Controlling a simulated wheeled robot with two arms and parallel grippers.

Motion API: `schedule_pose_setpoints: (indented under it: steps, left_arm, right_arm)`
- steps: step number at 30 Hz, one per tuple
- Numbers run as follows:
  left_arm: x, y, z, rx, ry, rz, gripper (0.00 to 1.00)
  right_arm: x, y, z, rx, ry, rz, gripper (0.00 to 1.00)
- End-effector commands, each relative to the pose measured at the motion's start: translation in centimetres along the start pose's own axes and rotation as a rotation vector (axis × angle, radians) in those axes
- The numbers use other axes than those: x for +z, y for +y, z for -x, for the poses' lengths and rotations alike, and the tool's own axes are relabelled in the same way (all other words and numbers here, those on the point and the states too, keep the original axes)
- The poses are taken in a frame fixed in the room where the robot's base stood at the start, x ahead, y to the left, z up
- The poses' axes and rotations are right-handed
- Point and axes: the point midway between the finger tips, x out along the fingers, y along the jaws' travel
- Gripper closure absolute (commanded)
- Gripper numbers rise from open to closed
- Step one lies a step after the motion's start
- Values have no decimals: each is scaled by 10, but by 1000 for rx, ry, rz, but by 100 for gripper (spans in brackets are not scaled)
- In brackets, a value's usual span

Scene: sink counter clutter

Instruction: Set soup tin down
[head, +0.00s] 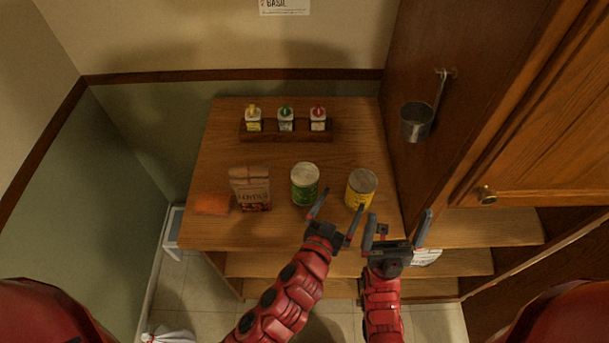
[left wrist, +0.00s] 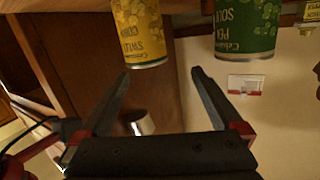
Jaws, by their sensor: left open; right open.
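The green pea soup tin (head: 304,186) with a pale lid stands upright on the wooden counter (head: 345,144). It also shows upside down at the top right of the left wrist view (left wrist: 246,28). A yellow sweet corn tin (head: 361,188) stands to its right and shows in the left wrist view too (left wrist: 139,32). My left gripper (head: 340,203) is open and empty, in front of the gap between the tins. Neither tin is between its fingers (left wrist: 161,76). My right gripper (head: 399,216) is open and empty near the counter's front right corner.
A carton (head: 251,188) and an orange item (head: 211,204) stand left of the soup tin. A rack (head: 286,134) with three bottles is at the back. A metal ladle (head: 417,120) hangs on the right cabinet side. The counter between the rack and the tins is clear.

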Motion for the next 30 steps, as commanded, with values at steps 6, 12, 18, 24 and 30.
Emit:
schedule_pose_setpoints:
  steps: [6,12,18,24,30]
  left_arm:
    - [-17,-30,37,-244,-183,88,0]
    - [-19,-54,66,-402,-261,173,0]
    - [-10,-64,63,-441,-273,196,0]
    - [5,-79,30,-442,-268,196,0]
    - [15,-92,-2,-436,-266,193,0]
  right_arm:
    - [-5,1,-29,0,0,0,0]
    - [-6,2,-37,0,0,0,0]
    - [-4,1,-23,0,-1,0,0]
    - [2,-1,13,0,0,0,0]
    - [8,-2,50,0,0,0,0]
